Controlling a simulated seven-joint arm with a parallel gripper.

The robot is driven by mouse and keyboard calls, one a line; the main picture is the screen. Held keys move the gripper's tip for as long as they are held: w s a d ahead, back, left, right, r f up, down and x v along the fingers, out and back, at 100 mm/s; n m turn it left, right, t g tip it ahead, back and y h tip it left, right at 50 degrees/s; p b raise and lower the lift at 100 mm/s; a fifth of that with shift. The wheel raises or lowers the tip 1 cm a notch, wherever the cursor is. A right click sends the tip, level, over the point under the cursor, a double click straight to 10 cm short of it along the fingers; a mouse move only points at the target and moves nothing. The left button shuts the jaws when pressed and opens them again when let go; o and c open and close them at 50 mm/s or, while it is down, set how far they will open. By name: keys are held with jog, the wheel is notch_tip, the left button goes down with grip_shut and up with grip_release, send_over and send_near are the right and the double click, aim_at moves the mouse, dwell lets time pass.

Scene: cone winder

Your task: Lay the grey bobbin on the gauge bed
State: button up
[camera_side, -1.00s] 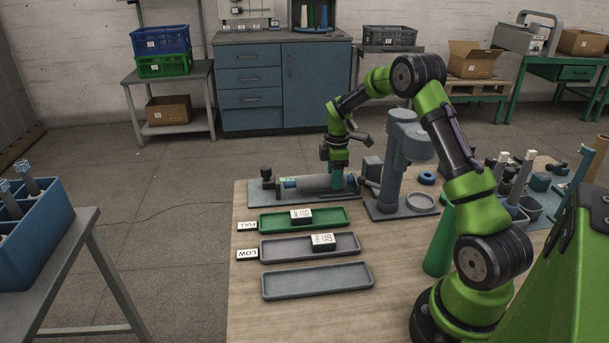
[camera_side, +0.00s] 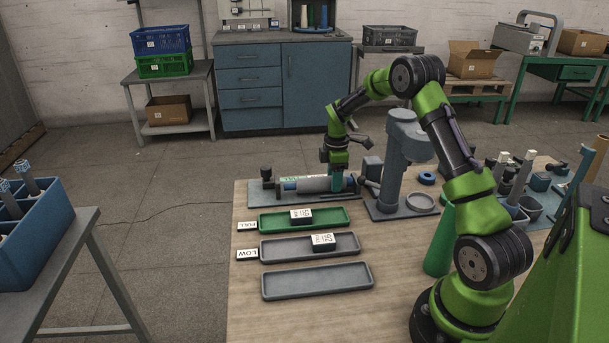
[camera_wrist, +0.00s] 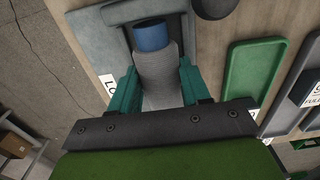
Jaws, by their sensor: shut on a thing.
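The grey bobbin (camera_side: 314,184) has a blue end at its left and lies level along the gauge bed (camera_side: 259,196), a grey plate at the back of the table. I cannot tell whether it touches the bed. My gripper (camera_side: 338,181) points down at the bobbin's right part. In the wrist view, the two teal fingers of my gripper (camera_wrist: 160,88) stand either side of the grey bobbin (camera_wrist: 158,72) and are shut on it. Its blue end points away from the hand, over the gauge bed (camera_wrist: 92,23). The bobbin's near end is hidden by the hand.
A grey column stand (camera_side: 397,160) rises close to the right of the bed. In front lie a green tray (camera_side: 275,223) marked FULL, a grey tray (camera_side: 285,252) marked LOW, both with a block, and an empty grey tray (camera_side: 317,281). A green cone (camera_side: 439,243) stands right.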

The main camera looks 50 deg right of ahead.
jog(key=o, duration=1.7)
jog(key=shift+r, duration=0.1)
jog(key=shift+r, duration=3.95)
